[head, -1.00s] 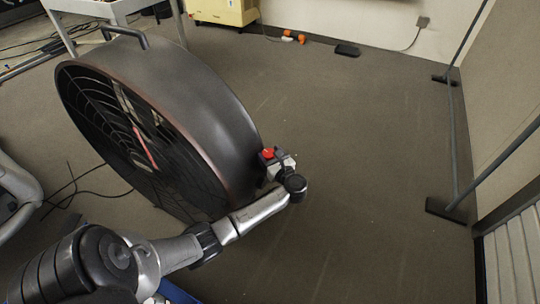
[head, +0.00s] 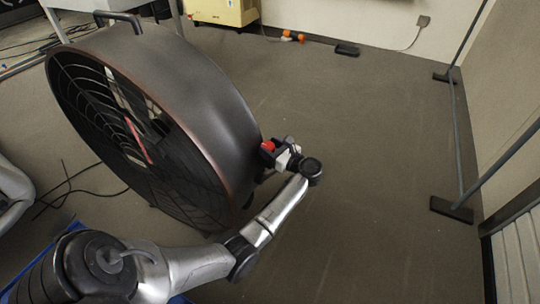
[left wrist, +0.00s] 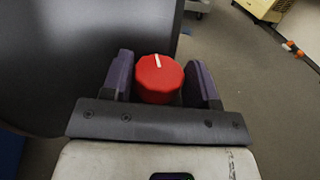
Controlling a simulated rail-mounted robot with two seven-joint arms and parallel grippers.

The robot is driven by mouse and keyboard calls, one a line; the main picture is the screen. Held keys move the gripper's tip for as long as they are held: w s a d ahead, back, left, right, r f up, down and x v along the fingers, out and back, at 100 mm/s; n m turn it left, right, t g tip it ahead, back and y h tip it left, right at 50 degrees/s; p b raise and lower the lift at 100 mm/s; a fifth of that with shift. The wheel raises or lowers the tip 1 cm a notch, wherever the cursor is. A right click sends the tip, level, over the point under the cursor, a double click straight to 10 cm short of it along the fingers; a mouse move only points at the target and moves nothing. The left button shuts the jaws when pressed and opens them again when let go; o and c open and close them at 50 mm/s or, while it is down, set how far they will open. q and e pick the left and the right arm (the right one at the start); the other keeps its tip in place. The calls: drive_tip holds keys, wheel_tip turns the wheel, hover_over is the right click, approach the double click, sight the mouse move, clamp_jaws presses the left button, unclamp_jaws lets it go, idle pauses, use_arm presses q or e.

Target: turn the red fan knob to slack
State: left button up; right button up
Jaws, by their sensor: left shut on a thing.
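The red fan knob (head: 268,146) sits on the side of the large dark drum fan (head: 190,85), at the right of its housing. In the left wrist view the knob (left wrist: 159,80) is a round red cap with a white mark pointing up and slightly left. My left gripper (head: 274,150) is at the knob, with one finger on each side of it. The wrist view shows the same two fingers (left wrist: 160,84) flanking the knob, shut on it. The knob's base is hidden. My right gripper is not in view.
Open grey floor (head: 380,150) lies right of the fan. A metal stand (head: 455,140) with flat feet runs along the right wall. A cream-yellow machine (head: 222,12) stands at the back, near orange items (head: 292,36) and a dark block (head: 347,49) on the floor.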

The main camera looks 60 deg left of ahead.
use_arm(q)
drive_tip(key=n+g+b, duration=0.1)
drive_tip(key=n+g+h+b, duration=0.1)
drive_tip(key=shift+w+f+g, duration=0.2)
drive_tip(key=shift+f+g, duration=0.1)
drive_tip(key=shift+g, duration=0.1)
drive_tip(key=shift+a+r+n+g+h+b, duration=0.15)
drive_tip(key=shift+n+g+h+b, duration=0.3)
drive_tip(key=shift+n+g+h, duration=0.5)
drive_tip(key=shift+w+r+n+g+h, duration=0.1)
drive_tip(key=shift+r+n+g+h, duration=0.1)
drive_tip(key=shift+n+g+h, duration=1.25)
drive_tip(key=shift+g, duration=0.3)
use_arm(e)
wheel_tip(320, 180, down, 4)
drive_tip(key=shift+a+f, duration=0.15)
use_arm(q)
drive_tip(key=o, duration=0.6)
drive_tip(key=shift+o, duration=0.2)
